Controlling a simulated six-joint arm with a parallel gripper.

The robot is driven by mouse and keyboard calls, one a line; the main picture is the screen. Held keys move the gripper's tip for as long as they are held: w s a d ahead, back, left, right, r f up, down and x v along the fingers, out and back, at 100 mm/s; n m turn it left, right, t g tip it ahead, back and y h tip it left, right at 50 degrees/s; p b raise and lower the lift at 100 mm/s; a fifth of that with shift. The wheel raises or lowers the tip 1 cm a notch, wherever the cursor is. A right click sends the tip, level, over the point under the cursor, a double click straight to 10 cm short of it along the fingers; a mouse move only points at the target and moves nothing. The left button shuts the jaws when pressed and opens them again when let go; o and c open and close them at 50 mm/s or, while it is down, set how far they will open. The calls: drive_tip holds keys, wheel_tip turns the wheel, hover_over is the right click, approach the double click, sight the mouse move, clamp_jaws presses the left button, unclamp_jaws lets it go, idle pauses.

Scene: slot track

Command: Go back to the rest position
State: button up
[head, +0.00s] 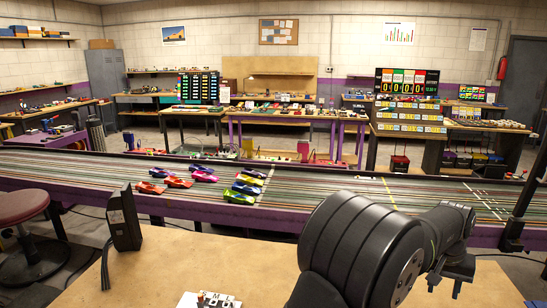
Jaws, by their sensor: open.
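My arm fills the lower right of the head view in front of the slot track. My gripper (446,283) hangs at the far end of the arm, low over the right part of the wooden table (190,262), with its fingers pointing down. It is small and dark here, partly hidden by my own arm. I see nothing held in it. The fingertips look apart from the tabletop, but the exact gap is hard to tell.
The long slot track (330,196) crosses behind the table, with several toy cars (238,197) left of centre. A black upright box (124,217) stands at the table's left. A small white board (208,300) lies at the front edge. A dark post (526,190) rises at right.

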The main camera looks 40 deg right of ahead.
drive_tip(key=d+f+m+y, duration=0.1)
drive_tip(key=d+f+m, duration=0.2)
drive_tip(key=f+m, duration=0.1)
drive_tip(key=shift+s+d+f+t+y, duration=0.2)
drive_tip(key=shift+d+f+t+y, duration=0.2)
drive_tip(key=shift+f, duration=0.4)
drive_tip(key=a+r+n+g+h, duration=0.1)
drive_tip(key=a+r+n+h, duration=0.3)
drive_tip(key=a+r+n, duration=0.6)
drive_tip(key=d+f+m+t+y, duration=0.1)
drive_tip(key=d+f+m+y, duration=0.3)
drive_tip(key=d+f+m, duration=0.6)
drive_tip(key=f, duration=1.8)
drive_tip(key=shift+w+a+f, duration=0.1)
drive_tip(key=shift+w, duration=0.1)
drive_tip(key=shift+s+d, duration=0.3)
drive_tip(key=shift+w+a+r, duration=0.1)
drive_tip(key=shift+r, duration=2.05)
